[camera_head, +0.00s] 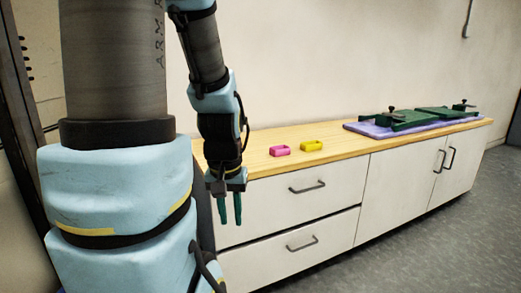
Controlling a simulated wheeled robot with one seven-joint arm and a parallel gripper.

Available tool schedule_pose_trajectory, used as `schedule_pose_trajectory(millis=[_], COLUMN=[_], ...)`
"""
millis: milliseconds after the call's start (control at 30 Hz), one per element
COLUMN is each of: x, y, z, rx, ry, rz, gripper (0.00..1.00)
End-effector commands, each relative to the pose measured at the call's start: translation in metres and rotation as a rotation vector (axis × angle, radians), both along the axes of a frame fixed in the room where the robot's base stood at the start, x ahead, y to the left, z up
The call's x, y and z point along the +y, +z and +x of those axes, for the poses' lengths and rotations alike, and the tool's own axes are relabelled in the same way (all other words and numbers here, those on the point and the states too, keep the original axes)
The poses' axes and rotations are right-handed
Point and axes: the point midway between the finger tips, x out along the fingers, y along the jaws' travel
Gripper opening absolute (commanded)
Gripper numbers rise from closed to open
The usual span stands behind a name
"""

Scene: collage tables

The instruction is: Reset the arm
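My gripper (230,218) hangs pointing down at the left end of the counter, in front of the upper drawer. Its two teal fingers stand apart with nothing between them. My arm comes down from the top of the view, and its thick light-blue and grey links fill the left side.
A wooden-topped counter (350,146) with white drawers and cupboards runs to the right. On it lie a pink block-like piece (280,150), a yellow one (312,146), and a purple mat (372,131) bearing dark green fixtures (402,120). Grey floor (440,240) is clear in front.

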Motion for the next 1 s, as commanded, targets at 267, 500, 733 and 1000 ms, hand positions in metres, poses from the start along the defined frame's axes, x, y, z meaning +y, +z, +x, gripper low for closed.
schedule_pose_trajectory(millis=[267,500,733,1000], x=[0.000,0.000,0.000,0.000], y=[0.105,0.178,0.232,0.247], z=[0.000,0.001,0.000,0.000], rx=[-0.001,-0.001,-0.001,-0.001], ry=[0.001,0.001,0.001,0.001], rz=[0.000,0.000,-0.001,-0.001], gripper=[0.27,0.27,0.27,0.27])
